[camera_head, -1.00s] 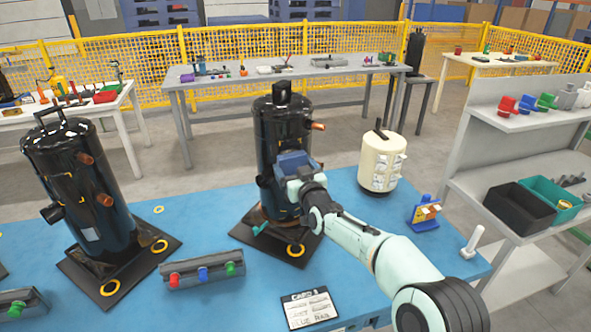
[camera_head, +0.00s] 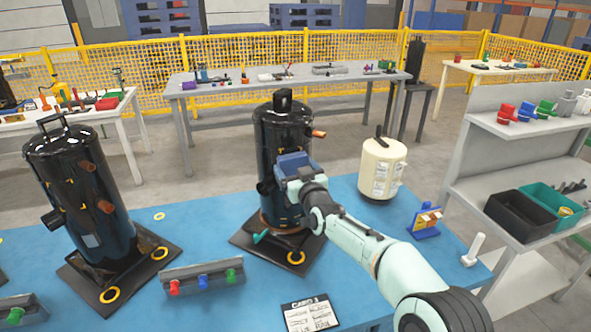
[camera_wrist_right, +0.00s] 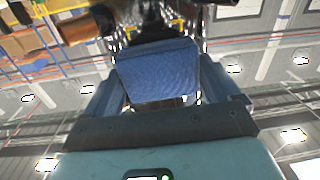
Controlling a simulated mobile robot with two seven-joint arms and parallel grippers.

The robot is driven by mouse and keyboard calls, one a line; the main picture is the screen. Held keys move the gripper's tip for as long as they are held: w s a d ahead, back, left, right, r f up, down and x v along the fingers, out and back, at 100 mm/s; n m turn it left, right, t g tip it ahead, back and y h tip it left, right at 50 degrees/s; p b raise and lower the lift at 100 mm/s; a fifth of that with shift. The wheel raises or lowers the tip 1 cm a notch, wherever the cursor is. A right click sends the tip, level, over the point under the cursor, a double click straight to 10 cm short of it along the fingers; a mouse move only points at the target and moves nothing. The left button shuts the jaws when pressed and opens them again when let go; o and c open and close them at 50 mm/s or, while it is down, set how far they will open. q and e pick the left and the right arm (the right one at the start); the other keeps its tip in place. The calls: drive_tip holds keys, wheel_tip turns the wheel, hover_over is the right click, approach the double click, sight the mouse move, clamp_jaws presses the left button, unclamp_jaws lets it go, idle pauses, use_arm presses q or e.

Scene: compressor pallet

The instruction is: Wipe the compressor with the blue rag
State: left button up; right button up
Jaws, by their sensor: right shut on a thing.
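A black compressor (camera_head: 284,130) stands upright on a dark base plate at the middle of the blue table. My right gripper (camera_head: 292,172) is in front of its body at mid height. It is shut on a folded blue rag (camera_head: 290,161), which lies against or very close to the compressor's front; exact contact is hard to tell. In the right wrist view the blue rag (camera_wrist_right: 157,72) fills the space between the fingers, with the dark compressor just beyond. A second black compressor (camera_head: 72,185) stands at the left. My left gripper is not in view.
A cream cylinder (camera_head: 382,168) and a small blue stand (camera_head: 427,222) are to the right. A grey rack with coloured knobs (camera_head: 203,279) and a written card (camera_head: 309,315) lie in front. A side shelf holds a black bin (camera_head: 519,216).

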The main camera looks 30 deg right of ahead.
wheel_tip(320, 180, down, 2)
drive_tip(key=shift+f+b, duration=0.15)
drive_tip(key=shift+b, duration=0.45)
drive_tip(key=shift+s+a+f+b, duration=0.1)
drive_tip(key=shift+s+a+b, duration=0.15)
drive_tip(key=shift+s, duration=0.65)
drive_tip(key=shift+s+a+r+b, duration=0.1)
drive_tip(key=shift+s+a+b, duration=0.1)
drive_tip(key=shift+s, duration=0.7)
drive_tip(key=shift+s+a+f+b, duration=0.1)
drive_tip(key=shift+s+a+b, duration=0.15)
drive_tip(key=shift+s, duration=0.65)
drive_tip(key=shift+s, duration=0.1)
drive_tip(key=s, duration=0.2)
drive_tip(key=shift+s+a, duration=0.35)
drive_tip(key=shift+s, duration=0.05)
